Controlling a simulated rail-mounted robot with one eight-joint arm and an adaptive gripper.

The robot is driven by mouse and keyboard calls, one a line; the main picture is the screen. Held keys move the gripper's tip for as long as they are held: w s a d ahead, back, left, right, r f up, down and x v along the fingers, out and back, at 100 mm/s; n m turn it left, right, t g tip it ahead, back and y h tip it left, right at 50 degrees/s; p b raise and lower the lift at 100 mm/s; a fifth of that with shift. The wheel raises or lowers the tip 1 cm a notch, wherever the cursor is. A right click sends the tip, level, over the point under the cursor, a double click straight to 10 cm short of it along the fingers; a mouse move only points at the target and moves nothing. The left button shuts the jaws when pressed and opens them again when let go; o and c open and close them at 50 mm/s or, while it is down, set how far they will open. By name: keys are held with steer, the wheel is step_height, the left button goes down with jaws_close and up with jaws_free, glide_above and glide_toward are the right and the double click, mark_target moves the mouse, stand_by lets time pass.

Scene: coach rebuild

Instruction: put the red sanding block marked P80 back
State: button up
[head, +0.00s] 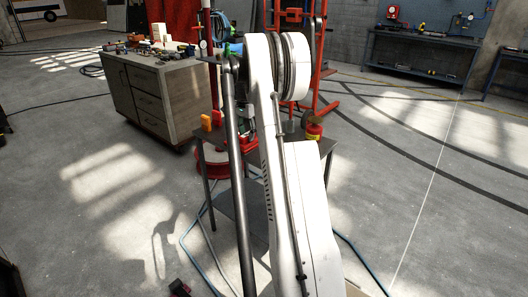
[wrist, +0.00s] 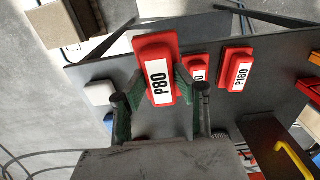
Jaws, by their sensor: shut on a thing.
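The red sanding block marked P80 (wrist: 153,48) is between the two green-padded fingers of my gripper (wrist: 161,84) in the wrist view. My gripper is shut on its sides, and its white P80 label faces the camera. The block appears in front of a dark grey tabletop (wrist: 115,72); I cannot tell how high it is above it. A red block marked P180 (wrist: 236,70) lies on that top to the right. Another red block (wrist: 196,68) lies between them, its label partly hidden by the held block. In the head view my white arm hides most of the work area.
In the head view, a small dark table (head: 221,157) stands behind my arm, and a drawer cabinet (head: 160,98) with clutter stands to the left. Hoses cross the floor.

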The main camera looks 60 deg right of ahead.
steer(key=s+d+f, duration=0.1)
steer(key=d, duration=0.1)
steer(key=s+d+f, duration=0.1)
steer(key=d+f, duration=0.1)
steer(key=s+d+f, duration=0.1)
steer(key=s+d, duration=0.1)
steer(key=shift+d+f, duration=0.2)
steer(key=shift+f, duration=0.1)
steer(key=shift+f+b, duration=0.3)
steer(key=shift+f, duration=1.7)
steer(key=o, duration=1.1)
step_height(320, 180, up, 12)
steer(key=shift+p, duration=0.4)
